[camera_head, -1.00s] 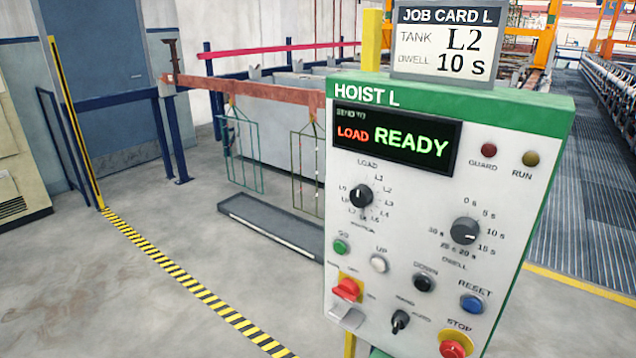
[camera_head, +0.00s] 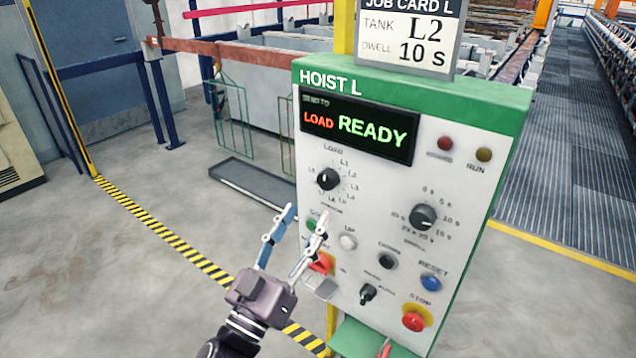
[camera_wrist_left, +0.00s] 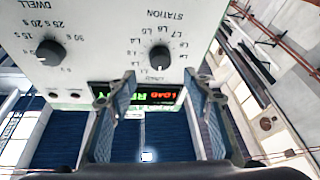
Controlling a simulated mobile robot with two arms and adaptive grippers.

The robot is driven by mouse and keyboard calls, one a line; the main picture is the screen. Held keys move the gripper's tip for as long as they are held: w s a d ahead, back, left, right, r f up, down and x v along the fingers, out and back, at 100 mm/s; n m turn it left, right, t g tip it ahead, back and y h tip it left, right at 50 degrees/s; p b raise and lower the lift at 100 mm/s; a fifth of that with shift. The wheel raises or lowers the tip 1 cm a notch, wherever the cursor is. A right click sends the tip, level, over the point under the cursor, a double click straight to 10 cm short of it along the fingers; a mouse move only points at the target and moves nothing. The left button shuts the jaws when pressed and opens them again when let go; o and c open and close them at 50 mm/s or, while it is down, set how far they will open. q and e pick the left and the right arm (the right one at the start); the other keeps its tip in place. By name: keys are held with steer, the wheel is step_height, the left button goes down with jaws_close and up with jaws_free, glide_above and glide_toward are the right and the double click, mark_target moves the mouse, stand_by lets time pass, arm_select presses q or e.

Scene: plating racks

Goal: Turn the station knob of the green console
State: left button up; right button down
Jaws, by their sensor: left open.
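The green console (camera_head: 480,105) is a white panel with a green top strip marked HOIST L. Its station knob (camera_head: 328,179) is a black dial at the upper left, pointing up toward LOAD, with a ring of L labels around it. The knob also shows in the left wrist view (camera_wrist_left: 159,56), upside down, beyond the fingertips and roughly between them. The display (camera_head: 358,128) reads LOAD in red and READY in green. My left gripper (camera_head: 302,212) is open and empty, below and left of the knob, apart from it. My right gripper is not in view.
The dwell knob (camera_head: 423,217) sits right of the station knob. Go, up, down, reset and stop buttons (camera_head: 414,321) lie below, with a red switch (camera_head: 321,263) close behind my left gripper. A job card (camera_head: 405,38) above reads TANK L2, DWELL 10 s. Open floor lies left.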

mark_target(325, 183)
arm_select(q)
steer(key=p+x, duration=0.2)
steer(key=x, duration=0.5)
steer(key=shift+w+d+r, duration=0.1)
steer(key=shift+w, duration=0.15)
steer(key=shift+c, duration=0.5)
steer(key=c, duration=1)
